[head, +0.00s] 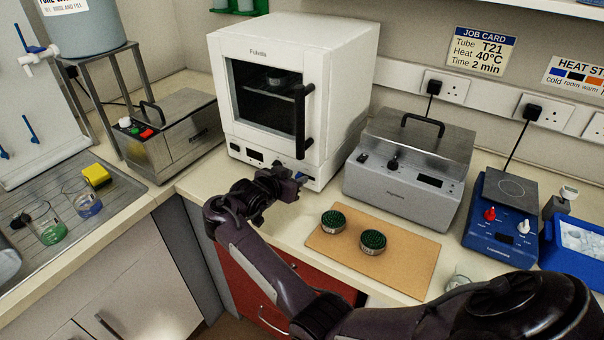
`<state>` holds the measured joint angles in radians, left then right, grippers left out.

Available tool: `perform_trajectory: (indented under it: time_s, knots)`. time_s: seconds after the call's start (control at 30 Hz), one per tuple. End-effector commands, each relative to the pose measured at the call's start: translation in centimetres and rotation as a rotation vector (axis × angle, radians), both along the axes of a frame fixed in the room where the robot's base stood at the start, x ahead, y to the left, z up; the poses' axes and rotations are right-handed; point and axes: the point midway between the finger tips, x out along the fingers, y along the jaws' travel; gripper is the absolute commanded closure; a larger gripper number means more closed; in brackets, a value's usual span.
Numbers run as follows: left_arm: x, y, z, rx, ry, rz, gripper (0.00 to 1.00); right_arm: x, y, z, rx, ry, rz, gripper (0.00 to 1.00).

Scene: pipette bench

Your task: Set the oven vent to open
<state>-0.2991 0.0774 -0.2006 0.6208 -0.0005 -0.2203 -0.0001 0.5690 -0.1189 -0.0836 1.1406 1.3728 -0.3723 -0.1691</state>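The white oven (348,75) stands on the counter with its glass door (262,97) shut and a black upright handle (304,120) on the door's right side. Its lower front strip holds a small display (254,155) and dark controls, partly hidden by my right gripper. No vent control can be made out clearly. My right gripper (290,180) is at the oven's lower front, below the handle, close to the strip. Its fingers are small and dark, so I cannot tell whether they are open or touch anything. My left gripper is not in view.
A grey lidded bath (395,180) stands right of the oven, a steel lidded unit (180,138) left. In front, a brown board (408,262) holds two round green-topped racks (333,221). A blue hotplate (500,245) stands at right, a sink drainer with beakers (52,229) at left.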

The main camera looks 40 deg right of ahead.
Motion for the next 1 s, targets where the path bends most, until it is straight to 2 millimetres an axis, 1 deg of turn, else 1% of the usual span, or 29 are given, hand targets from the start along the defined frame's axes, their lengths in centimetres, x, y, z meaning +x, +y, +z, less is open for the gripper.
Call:
perform_trajectory:
  time_s: [0.03,0.3,0.37,0.57,0.6,0.87,0.97,1.0]
  knots:
    - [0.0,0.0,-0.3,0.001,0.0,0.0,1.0,0.0,0.1,-0.3,0.0,0.0,0.001,0.65]
    - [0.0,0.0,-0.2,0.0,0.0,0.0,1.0,0.0,0.1,-0.2,0.001,-0.001,0.001,0.65]
    - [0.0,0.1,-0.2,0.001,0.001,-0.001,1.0,0.0,0.1,-0.2,0.001,-0.001,0.001,0.72]
    - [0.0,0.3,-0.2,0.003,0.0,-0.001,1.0,0.0,0.1,-0.2,0.001,-0.001,0.001,0.98]
    - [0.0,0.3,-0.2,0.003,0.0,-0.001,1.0,0.0,0.1,-0.2,0.001,0.0,0.001,1.0]
    - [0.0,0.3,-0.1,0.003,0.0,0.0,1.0,-0.1,0.0,-0.2,0.001,0.0,0.0,1.0]
    - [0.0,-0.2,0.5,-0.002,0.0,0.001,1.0,-0.7,-1.4,-0.2,0.004,0.003,-0.003,1.0]
    - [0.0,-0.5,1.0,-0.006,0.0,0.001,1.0,-1.2,-2.4,-0.2,0.005,0.004,-0.006,1.0]
